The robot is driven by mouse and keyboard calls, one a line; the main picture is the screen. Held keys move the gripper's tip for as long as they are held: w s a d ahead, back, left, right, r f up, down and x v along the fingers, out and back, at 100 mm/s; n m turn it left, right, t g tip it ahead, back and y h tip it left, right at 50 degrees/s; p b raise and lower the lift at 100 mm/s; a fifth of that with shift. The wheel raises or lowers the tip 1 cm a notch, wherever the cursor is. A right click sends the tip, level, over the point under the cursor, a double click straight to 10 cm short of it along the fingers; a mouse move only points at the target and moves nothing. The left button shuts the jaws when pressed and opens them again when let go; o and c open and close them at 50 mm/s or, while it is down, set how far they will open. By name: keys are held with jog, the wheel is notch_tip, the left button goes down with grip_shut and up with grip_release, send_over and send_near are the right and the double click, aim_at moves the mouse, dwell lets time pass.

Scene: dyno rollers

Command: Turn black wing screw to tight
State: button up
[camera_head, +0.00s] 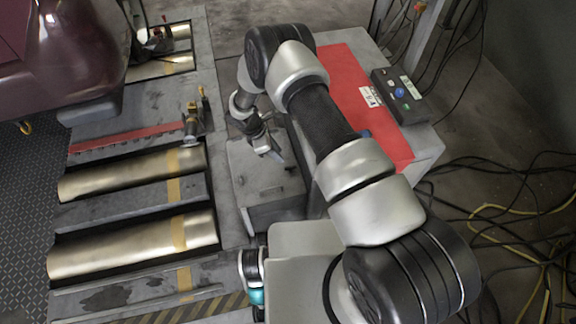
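My arm reaches from the lower right, up and over to the left. My gripper (268,150) points down above a grey metal box (262,205) beside the rollers. The gripper is small and dark in this view, and I cannot make out whether its fingers are apart or together. I cannot pick out a black wing screw for certain. A small upright fitting with a brass-coloured top (191,122) stands on the roller deck, left of my gripper and apart from it.
Brass-coloured rollers (135,248) lie in the deck at left. A dark red vehicle body (75,50) is at upper left. A red-topped cabinet (352,75) with a black control box (397,95) stands behind my arm. Loose cables (520,225) cover the floor at right.

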aim_at(288, 167)
jog(key=b+x, duration=0.2)
jog(key=x, duration=0.8)
jog(key=shift+w+f, duration=0.1)
jog(key=shift+f, duration=0.05)
grip_shut()
